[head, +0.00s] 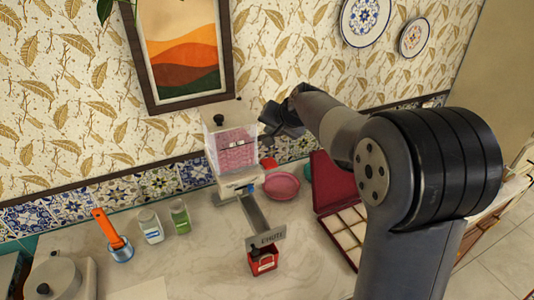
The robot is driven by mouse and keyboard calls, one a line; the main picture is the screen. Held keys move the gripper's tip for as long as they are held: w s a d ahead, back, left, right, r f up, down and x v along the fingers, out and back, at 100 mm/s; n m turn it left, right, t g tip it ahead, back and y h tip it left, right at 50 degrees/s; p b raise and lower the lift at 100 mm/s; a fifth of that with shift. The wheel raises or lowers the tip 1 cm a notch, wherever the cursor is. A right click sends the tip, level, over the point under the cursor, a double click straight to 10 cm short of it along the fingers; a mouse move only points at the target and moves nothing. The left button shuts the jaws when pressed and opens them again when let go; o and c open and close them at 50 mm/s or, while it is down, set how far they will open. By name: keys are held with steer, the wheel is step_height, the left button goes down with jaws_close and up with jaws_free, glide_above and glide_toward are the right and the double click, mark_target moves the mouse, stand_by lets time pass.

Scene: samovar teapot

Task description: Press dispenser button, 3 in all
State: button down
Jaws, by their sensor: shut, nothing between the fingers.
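The dispenser (233,152) stands at the back of the counter near the tiled wall. It has a clear box filled with pink pieces, a white lid with a dark knob, and a pale base with a small blue part (246,188) at its front. I cannot tell for sure which part is the button. My gripper (268,121) is shut and empty. It is raised to the right of the dispenser's upper part, and I cannot tell whether they touch. My arm covers the right side of the view.
A pink bowl (282,186) sits right of the dispenser. A grey angled stand and a red box (263,261) are in front. An open dark-red case (345,225) with compartments is at right. Two jars (151,227) and an orange-handled tool (108,229) are at left. Counter front-left is partly clear.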

mark_target(270, 164)
stand_by(0.4)
step_height(270, 164, down, 9)
steer(key=b, duration=0.7)
steer(key=shift+r, duration=0.1)
stand_by(1.7)
steer(key=shift+f+b, duration=0.4)
steer(key=shift+b, duration=0.1)
steer(key=shift+s+f+b, duration=0.1)
steer(key=shift+f+b, duration=1.15)
steer(key=shift+f, duration=0.1)
stand_by(0.9)
steer(key=shift+r, duration=0.1)
steer(key=shift+r+p, duration=1.25)
steer(key=shift+r, duration=0.4)
steer(key=shift+r+p, duration=1.9)
steer(key=shift+r, duration=0.65)
